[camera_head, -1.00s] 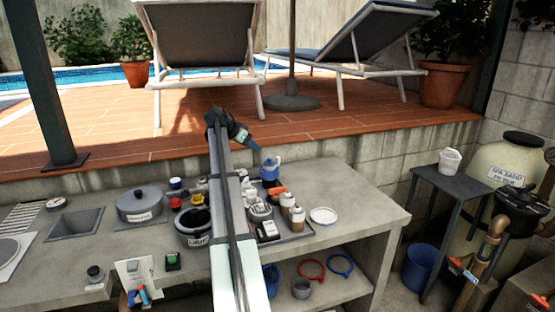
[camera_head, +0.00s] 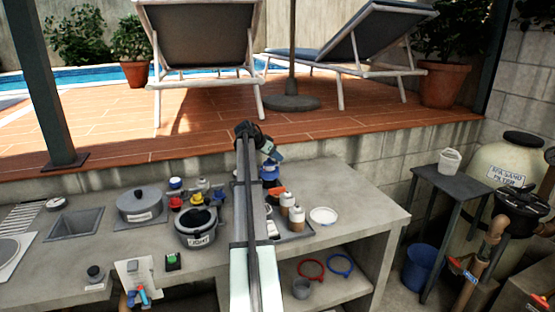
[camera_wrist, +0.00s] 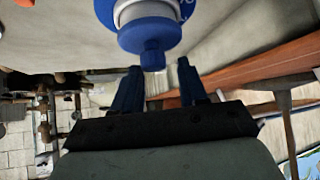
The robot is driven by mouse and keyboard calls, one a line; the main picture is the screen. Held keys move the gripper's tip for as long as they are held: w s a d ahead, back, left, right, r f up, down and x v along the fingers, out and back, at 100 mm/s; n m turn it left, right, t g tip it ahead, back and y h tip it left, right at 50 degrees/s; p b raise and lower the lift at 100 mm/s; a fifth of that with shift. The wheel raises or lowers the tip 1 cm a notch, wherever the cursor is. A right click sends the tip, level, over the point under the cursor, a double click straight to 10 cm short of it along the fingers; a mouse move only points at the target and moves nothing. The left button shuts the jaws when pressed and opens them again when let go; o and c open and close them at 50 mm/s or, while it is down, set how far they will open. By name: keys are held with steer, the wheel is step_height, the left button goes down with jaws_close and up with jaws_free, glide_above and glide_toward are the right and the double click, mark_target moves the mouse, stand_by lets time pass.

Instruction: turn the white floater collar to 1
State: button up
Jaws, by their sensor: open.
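In the wrist view, a blue floater (camera_wrist: 150,38) with a narrow blue knob shows at the top, cut off by the frame edge. A white collar (camera_wrist: 146,10) rings it just above the wide blue part. Any number or mark on the collar is not visible. My gripper (camera_wrist: 158,66) is open, its two dark blue fingers on either side of the knob's end, with nothing visibly held. In the head view, my gripper (camera_head: 271,157) is just above the blue floater (camera_head: 268,173), which my arm partly hides; the collar cannot be made out there.
The floater stands among bottles (camera_head: 296,214) and small items on a grey counter (camera_head: 350,190). A pot marked LIGHT (camera_head: 197,229) is left of my arm, and a white dish (camera_head: 323,216) lies right. The counter's right end is clear.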

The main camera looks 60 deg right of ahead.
steer(key=shift+x, duration=1.35)
steer(key=shift+c, duration=0.3)
jaws_close()
